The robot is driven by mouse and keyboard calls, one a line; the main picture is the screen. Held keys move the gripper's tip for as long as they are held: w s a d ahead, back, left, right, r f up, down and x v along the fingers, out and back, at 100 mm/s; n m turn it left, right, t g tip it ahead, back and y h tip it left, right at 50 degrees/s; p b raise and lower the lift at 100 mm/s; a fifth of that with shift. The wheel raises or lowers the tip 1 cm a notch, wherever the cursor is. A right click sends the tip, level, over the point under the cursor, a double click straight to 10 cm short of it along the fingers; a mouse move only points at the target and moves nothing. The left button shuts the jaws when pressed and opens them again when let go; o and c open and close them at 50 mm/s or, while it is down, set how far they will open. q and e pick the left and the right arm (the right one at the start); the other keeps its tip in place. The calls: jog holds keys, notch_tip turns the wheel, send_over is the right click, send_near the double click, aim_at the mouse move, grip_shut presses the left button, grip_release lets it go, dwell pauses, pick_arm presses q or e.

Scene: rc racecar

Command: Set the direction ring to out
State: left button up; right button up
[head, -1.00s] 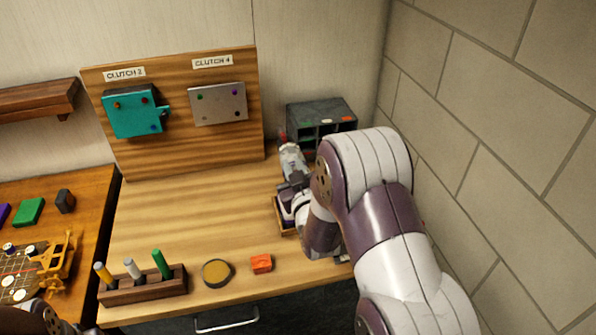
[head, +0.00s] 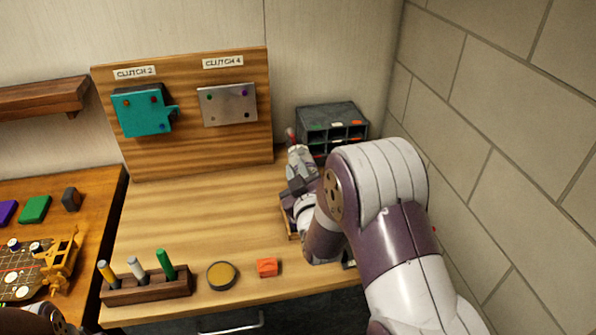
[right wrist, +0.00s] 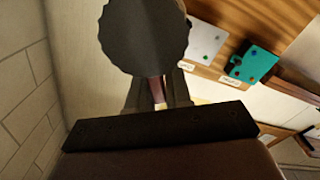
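My right gripper (head: 298,160) is raised over the back right of the bench, in front of the grey organizer. In the right wrist view a dark disc with a scalloped edge (right wrist: 145,35) fills the top middle. Below it, a reddish-purple stem (right wrist: 156,90) with a pale end shows between the dark fingers, which appear closed around it. In the head view a small red tip (head: 290,134) shows just beyond the gripper. I cannot make out a direction ring or its markings. My left gripper is out of view.
Teal (head: 143,112) and grey (head: 228,104) clutch plates hang on the wooden board (head: 185,160). The organizer (head: 330,113) stands at the back right. A rack (head: 148,289), a round yellow-topped tin (head: 221,275) and an orange block (head: 267,267) line the front. The bench middle is clear.

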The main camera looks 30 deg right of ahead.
jog(key=shift+o, duration=1.1)
jog(key=b+v, duration=0.2)
jog(key=v, duration=1)
jog(key=shift+s, duration=0.35)
